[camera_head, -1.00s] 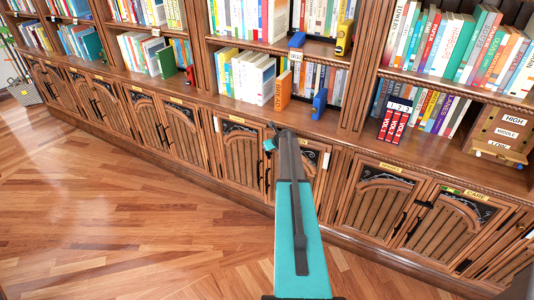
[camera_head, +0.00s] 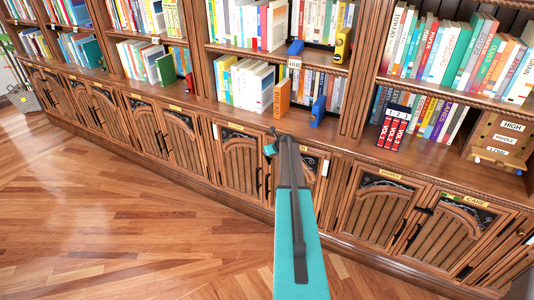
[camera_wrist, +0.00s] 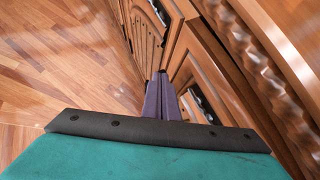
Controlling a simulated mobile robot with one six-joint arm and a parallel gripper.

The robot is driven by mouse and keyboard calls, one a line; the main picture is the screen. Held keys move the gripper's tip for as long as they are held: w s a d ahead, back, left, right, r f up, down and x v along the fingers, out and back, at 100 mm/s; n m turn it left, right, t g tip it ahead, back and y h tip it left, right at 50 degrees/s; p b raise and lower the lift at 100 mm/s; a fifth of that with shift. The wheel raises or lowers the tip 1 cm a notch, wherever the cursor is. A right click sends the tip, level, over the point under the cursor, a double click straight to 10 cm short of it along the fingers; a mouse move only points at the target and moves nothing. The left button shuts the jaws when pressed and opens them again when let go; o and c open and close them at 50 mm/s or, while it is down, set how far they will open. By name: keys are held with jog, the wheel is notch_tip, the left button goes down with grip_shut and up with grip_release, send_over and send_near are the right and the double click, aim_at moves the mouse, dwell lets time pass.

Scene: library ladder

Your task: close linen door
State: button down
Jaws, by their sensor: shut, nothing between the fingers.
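My gripper (camera_head: 270,149) reaches out in front of a pair of lower cabinet doors in the head view. In the wrist view its two purple fingers (camera_wrist: 163,96) are together and empty, pointing at the boundary between two doors. The pair's left door (camera_head: 238,165) shows clearly; its right door (camera_head: 315,180) is partly hidden by my arm. In the wrist view, one carved door (camera_wrist: 148,35) is ahead of the fingers and another (camera_wrist: 190,70) is to their right. No label reading linen is legible. I cannot tell how far either door stands open or whether the fingers touch one.
Bookshelves stand above a wooden ledge (camera_head: 345,140). A door under a CARE label (camera_head: 477,202) is at the right. An orange book (camera_head: 282,98) and a blue item (camera_head: 318,111) stand near the ledge's edge. The wooden floor (camera_head: 110,220) is clear at the left.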

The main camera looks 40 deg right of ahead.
jog(key=s+a+r+b, duration=0.2)
jog(key=s+a+r, duration=0.2)
jog(key=a+r, duration=0.3)
jog(key=shift+a+b, duration=0.4)
jog(key=shift+a, duration=1.1)
jog(key=shift+r, duration=0.1)
